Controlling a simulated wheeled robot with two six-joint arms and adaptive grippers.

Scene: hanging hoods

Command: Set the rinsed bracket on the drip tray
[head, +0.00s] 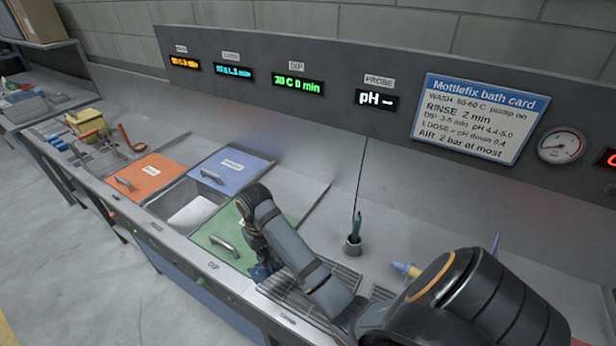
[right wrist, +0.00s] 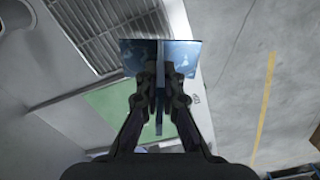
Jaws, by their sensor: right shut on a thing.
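The bracket (right wrist: 184,58) is a shiny, dark blue-grey angled plate with a thin upright web in the right wrist view. My right gripper (right wrist: 160,97) is shut on that web. In the head view my right gripper (head: 258,258) points down between the green lid and the slatted drip tray (head: 330,268), with a bit of the bracket (head: 260,273) showing below it. The drip tray also shows in the right wrist view (right wrist: 105,30), where the bracket overlaps its near corner. I cannot tell whether they touch. My arm hides part of the tray. My left gripper is out of view.
The green lid (head: 222,240) has a raised handle. Left of it are an open basin (head: 196,212), a blue lid (head: 232,170) set back, and an orange lid (head: 150,176). A probe (head: 356,228) stands in a holder behind the tray, near a blue-and-yellow object (head: 405,269).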

